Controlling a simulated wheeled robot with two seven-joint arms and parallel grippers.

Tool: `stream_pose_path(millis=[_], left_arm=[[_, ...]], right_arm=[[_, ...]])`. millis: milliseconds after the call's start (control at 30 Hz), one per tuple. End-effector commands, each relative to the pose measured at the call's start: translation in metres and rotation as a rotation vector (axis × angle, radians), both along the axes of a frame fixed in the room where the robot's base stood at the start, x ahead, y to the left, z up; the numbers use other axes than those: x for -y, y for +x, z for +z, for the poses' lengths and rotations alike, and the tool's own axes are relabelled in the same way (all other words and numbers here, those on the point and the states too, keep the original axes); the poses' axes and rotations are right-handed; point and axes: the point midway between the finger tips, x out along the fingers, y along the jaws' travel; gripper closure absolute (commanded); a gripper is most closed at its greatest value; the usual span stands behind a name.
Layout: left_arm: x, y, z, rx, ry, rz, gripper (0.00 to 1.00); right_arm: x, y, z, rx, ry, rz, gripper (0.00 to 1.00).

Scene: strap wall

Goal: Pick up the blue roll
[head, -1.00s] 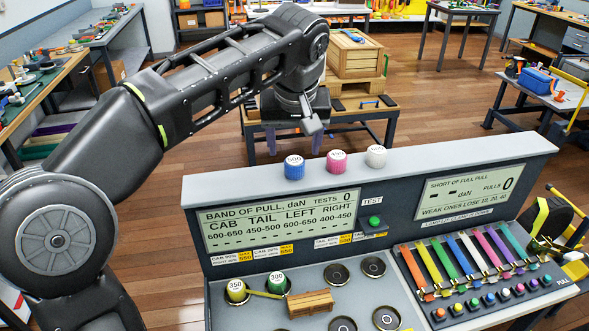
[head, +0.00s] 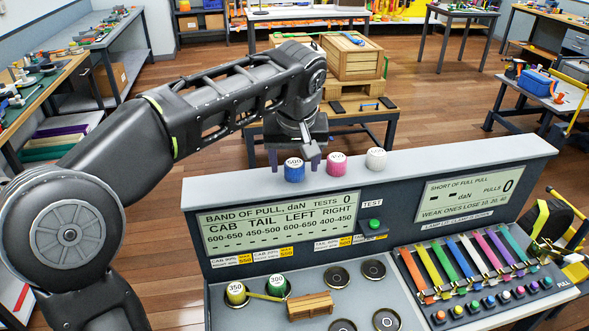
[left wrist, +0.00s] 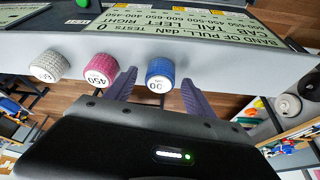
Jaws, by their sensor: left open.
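The blue roll (head: 294,171) stands upright on top of the grey panel's ledge, with a white top. My left gripper (head: 295,160) is open around it from behind, with one finger on each side. In the left wrist view the blue roll (left wrist: 160,73) sits between the two spread purple fingers (left wrist: 158,85), with a gap to each. The pink roll (head: 336,163) stands just right of it on the same ledge. My right gripper is not in view.
A white roll (head: 376,158) stands further right on the ledge (head: 460,152). A wooden crate (head: 352,60) stands behind.

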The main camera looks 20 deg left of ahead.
Motion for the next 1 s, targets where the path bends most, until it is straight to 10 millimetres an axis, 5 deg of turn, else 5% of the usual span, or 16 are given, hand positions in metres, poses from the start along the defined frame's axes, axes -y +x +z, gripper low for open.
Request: stream_pose_path(millis=[133,900,1000], left_arm=[[0.0,0.0,0.0002,0.0,0.0,0.0,0.37],[0.0,-0.0001,0.0002,0.0,0.0,0.0,1.0],[0.0,0.0,0.0003,0.0,0.0,0.0,1.0]], right_arm=[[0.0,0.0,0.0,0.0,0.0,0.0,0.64],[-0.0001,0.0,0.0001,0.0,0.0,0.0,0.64],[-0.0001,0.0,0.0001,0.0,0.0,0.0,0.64]])
